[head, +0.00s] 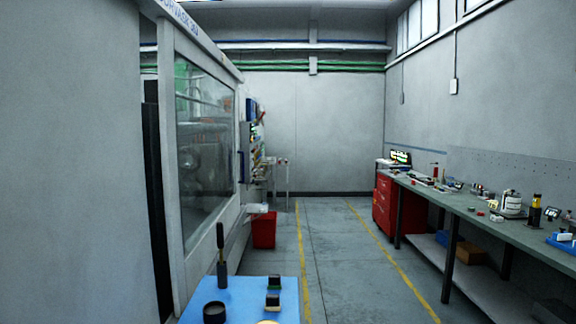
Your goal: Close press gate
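The press gate appears to be the white-framed panel with a large window (205,145) on the machine at the left. Machine parts show dimly through its glass. A tall dark strip (155,200) runs between its near edge and the plain grey surface at far left. I cannot tell from here whether the gate stands open or shut. A handle on it is not clear to me. Neither of my grippers is in view.
A blue-topped surface (255,292) at bottom centre bears a dark upright tool (221,255), a black cup (214,312) and small blocks. A red bin (264,230) stands beyond. A cluttered workbench (470,207) lines the right. The yellow-lined aisle (340,240) is clear.

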